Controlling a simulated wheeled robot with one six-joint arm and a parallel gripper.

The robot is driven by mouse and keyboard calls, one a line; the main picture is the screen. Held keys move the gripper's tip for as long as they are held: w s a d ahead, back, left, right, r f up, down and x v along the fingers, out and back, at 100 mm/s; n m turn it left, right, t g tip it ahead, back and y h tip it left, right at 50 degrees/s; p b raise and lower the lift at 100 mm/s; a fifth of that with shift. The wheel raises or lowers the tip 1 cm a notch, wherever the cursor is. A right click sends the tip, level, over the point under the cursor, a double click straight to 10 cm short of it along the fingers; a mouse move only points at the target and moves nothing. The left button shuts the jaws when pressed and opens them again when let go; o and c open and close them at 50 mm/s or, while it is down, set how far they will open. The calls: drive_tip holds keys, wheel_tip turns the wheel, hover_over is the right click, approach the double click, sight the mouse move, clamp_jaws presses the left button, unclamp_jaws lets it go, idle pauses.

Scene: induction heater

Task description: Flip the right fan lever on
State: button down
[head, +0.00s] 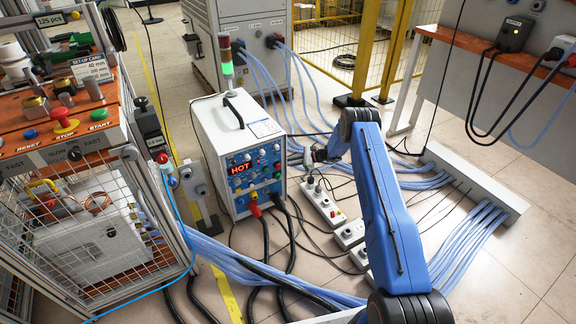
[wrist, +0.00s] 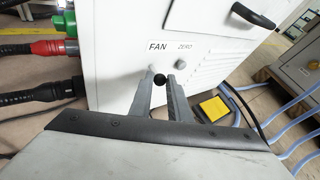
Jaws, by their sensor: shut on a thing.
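The heater is a white cabinet (head: 240,140) with a lit HOT display on its front. In the head view my gripper (head: 314,156) is beside the cabinet's right side, small and partly hidden by my arm. In the wrist view the white panel (wrist: 120,75) carries a FAN label and a ZERO label. The fan lever (wrist: 160,84), with a round black knob, sits below the FAN label between the fingertips of my gripper (wrist: 164,82). The fingers are shut on it. Its stem is mostly hidden, so I cannot tell its exact position.
A small grey knob (wrist: 181,64) is by the ZERO label, close to the right finger. A black handle (wrist: 253,15) projects at the upper right. Red and green connectors (wrist: 48,47) and black cables are at the left. A power strip (head: 323,204) and blue hoses cover the floor.

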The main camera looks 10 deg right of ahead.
drive_tip(key=shift+s+a+r+n+h, duration=0.1)
drive_tip(key=shift+a+r+n+h, duration=0.1)
drive_tip(key=shift+r+n+h, duration=0.55)
drive_tip(key=shift+s+a+r+n+h, duration=0.1)
drive_tip(key=shift+a+r+h, duration=0.15)
drive_tip(key=shift+h, duration=0.9)
drive_tip(key=shift+t, duration=0.3)
drive_tip(key=c, duration=1.7)
unclamp_jaws()
drive_tip(key=shift+o, duration=0.2)
drive_tip(key=shift+r, duration=0.1)
drive_tip(key=v, duration=1.7)
drive_tip(key=shift+r, duration=0.25)
